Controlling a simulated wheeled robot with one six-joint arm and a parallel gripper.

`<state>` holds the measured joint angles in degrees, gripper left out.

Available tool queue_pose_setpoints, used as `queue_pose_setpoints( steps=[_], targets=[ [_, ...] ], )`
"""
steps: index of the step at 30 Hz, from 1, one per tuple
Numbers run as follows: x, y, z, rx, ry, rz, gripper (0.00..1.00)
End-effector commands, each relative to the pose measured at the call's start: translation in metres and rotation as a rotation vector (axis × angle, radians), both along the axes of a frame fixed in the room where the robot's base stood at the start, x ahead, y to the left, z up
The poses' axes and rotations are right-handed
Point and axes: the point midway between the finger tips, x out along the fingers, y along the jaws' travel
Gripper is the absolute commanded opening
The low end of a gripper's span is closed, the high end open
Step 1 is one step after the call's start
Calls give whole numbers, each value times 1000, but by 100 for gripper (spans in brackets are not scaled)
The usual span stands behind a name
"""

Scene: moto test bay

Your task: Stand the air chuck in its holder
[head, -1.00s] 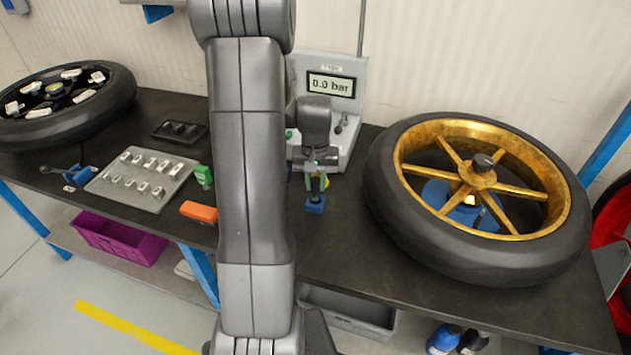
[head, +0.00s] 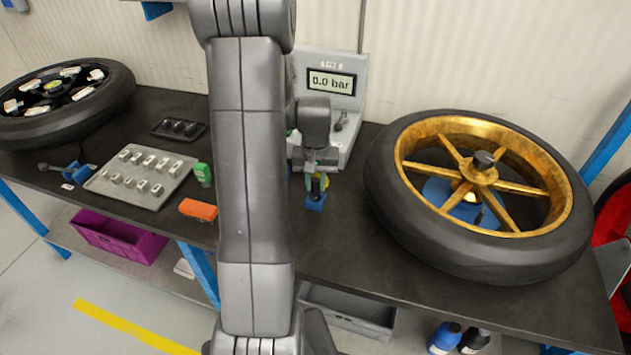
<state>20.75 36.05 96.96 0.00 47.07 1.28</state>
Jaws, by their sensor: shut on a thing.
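My gripper (head: 317,172) reaches down over the middle of the bench, in front of the tyre gauge unit. It is shut on the air chuck (head: 316,187), a small dark piece that shows upright below the fingers, with a bit of yellow beside it. Directly under it is a small blue block (head: 314,204) on the bench, which looks like the holder. The chuck's lower end overlaps the block in this view. I cannot tell whether it is inside the block or just above it. My wrist and fingers hide the chuck's upper part.
The gauge unit (head: 346,62) reads 0.0 bar behind my gripper. A gold-rimmed wheel (head: 381,195) lies close on the right. A grey tray of weights (head: 112,194), a green bottle (head: 202,175) and an orange block (head: 198,209) are left of my arm. Bench in front is clear.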

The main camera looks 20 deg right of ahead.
Motion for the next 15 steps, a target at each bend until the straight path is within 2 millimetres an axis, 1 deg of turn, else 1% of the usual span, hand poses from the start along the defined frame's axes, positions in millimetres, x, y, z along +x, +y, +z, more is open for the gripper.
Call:
queue_pose_setpoints(
  steps=[15],
  targets=[
    [0,0,-7,0,0,0,0]
  ],
)
